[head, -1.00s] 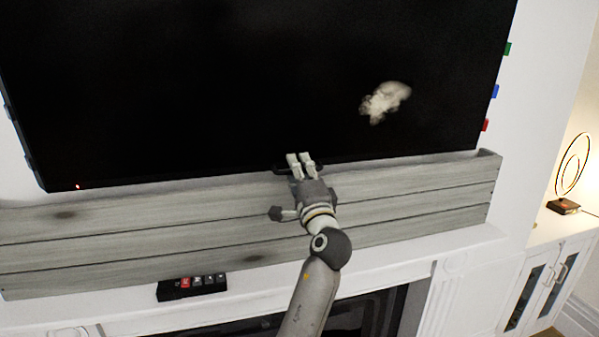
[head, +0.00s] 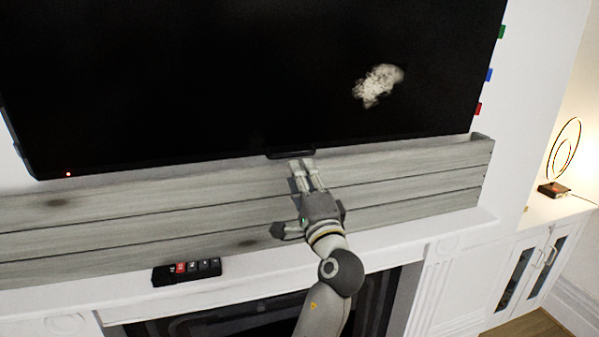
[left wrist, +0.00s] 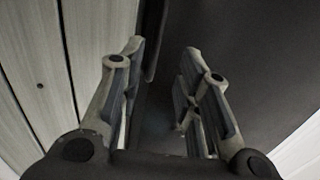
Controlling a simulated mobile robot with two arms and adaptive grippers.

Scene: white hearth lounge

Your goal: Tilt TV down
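The large black TV (head: 200,80) hangs on the white wall and fills the upper part of the head view. A small dark handle (head: 291,153) sits at the middle of its lower edge. My left gripper (head: 301,165) is just below this handle, in front of the grey boards, and appears apart from it. In the left wrist view, the left gripper's fingers (left wrist: 163,60) are spread with a gap and nothing is held between them. The TV's dark surface (left wrist: 255,45) lies to the right there. My right gripper is not in view.
A grey wooden plank panel (head: 400,190) runs below the TV. A black box with a red button (head: 187,272) sits on the white mantel (head: 90,296) above the fireplace. A lamp (head: 563,155) stands on a white cabinet (head: 530,265) at right.

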